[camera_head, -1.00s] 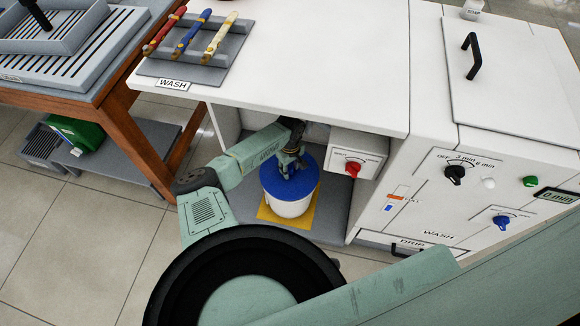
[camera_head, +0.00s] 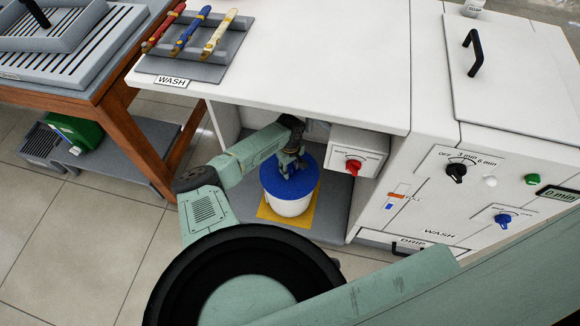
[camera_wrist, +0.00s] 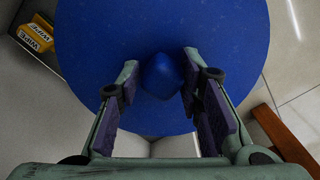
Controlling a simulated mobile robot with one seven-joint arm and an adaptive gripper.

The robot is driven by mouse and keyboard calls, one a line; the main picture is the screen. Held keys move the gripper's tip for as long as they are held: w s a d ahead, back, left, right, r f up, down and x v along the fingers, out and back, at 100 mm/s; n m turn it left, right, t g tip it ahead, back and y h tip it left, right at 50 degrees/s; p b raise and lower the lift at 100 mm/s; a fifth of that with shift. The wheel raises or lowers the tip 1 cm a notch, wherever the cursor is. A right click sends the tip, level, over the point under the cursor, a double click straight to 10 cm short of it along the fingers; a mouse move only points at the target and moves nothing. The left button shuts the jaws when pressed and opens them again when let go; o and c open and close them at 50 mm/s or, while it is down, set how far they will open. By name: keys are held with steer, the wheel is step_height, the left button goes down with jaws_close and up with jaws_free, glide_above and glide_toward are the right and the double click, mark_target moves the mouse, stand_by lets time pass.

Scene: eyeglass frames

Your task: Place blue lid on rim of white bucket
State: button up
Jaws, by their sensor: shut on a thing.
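The blue lid (camera_head: 304,184) is at the top of the white bucket (camera_head: 289,207) in the head view. The lid fills the upper middle of the wrist view (camera_wrist: 100,45). My gripper (camera_head: 291,166) is above the lid, and its fingers are shut on the lid's round blue knob (camera_wrist: 160,76). In the wrist view the gripper (camera_wrist: 157,85) has one finger on each side of the knob. The lid covers the bucket's rim, so I cannot tell whether it is fully seated all round.
The bucket stands on a yellow mat (camera_head: 266,212) on the low shelf under the white counter (camera_head: 310,60). A box with a red knob (camera_head: 353,167) hangs close to the right. The counter's front edge is above my arm. A wooden table (camera_head: 130,130) stands at left.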

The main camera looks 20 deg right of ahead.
steer(key=shift+f, duration=0.4)
stand_by(0.3)
steer(key=o, duration=1.3)
steer(key=shift+o, duration=0.2)
step_height(320, 180, up, 12)
